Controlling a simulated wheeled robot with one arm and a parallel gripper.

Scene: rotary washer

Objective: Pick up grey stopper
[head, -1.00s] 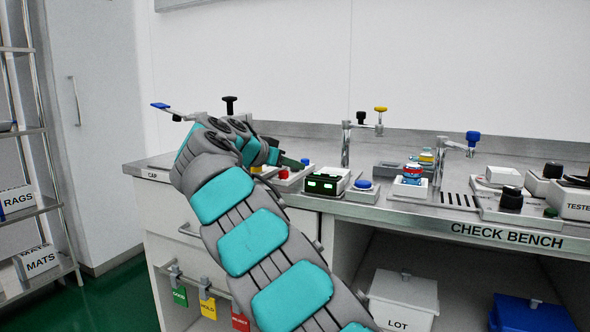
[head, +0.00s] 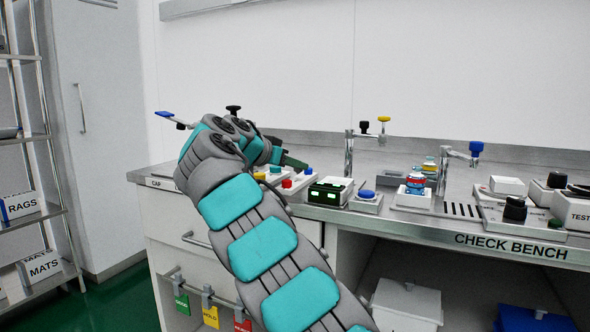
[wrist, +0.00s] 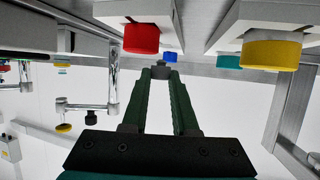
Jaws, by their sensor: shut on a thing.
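My gripper (wrist: 160,78) is shut on the grey stopper (wrist: 160,72), a small grey piece between the tips of its dark green fingers in the wrist view. In the head view my gripper (head: 291,162) is over the left part of the bench, mostly behind my arm, and I cannot make out the grey stopper there. The wrist picture looks upside down, with the bench along its top. A red stopper (wrist: 141,38), a blue one (wrist: 170,57) and a yellow one (wrist: 270,52) sit in pale holders near the fingers.
The steel check bench (head: 400,222) runs to the right. A box with green lights (head: 329,191), a blue button (head: 367,194) and a tap-like post (head: 349,155) stand right of my gripper. A shelf rack (head: 52,165) is at the far left.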

